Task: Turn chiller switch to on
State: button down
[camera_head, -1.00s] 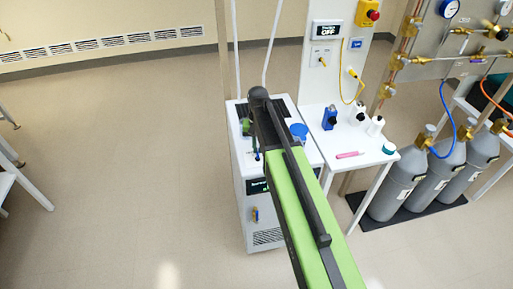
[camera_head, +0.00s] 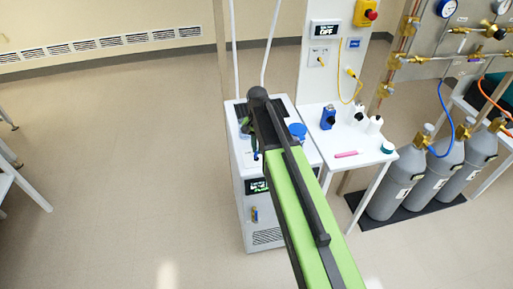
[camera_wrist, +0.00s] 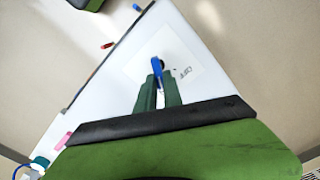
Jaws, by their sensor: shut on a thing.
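The chiller (camera_head: 243,212) is a white cabinet in the middle of the head view, with a dark display on its front. In the wrist view, a blue switch handle (camera_wrist: 157,72) stands on a pale plate with small printed marks that I cannot read reliably. My gripper (camera_wrist: 159,84) has its two dark green fingers shut on the blue handle, one on each side. In the head view my arm covers most of the chiller's top and hides most of the gripper.
A white side table (camera_head: 365,151) with bottles and a pink item (camera_head: 346,154) stands right of the chiller. Grey gas cylinders (camera_head: 409,183) stand farther right. A panel above carries a display reading OFF (camera_head: 325,30).

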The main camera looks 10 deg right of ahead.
jog(key=c, duration=1.5)
grip_release()
jog(key=shift+r, duration=0.1)
notch_tip(320, 180, up, 17)
jog(key=p, duration=1.7)
jog(key=shift+r, duration=0.1)
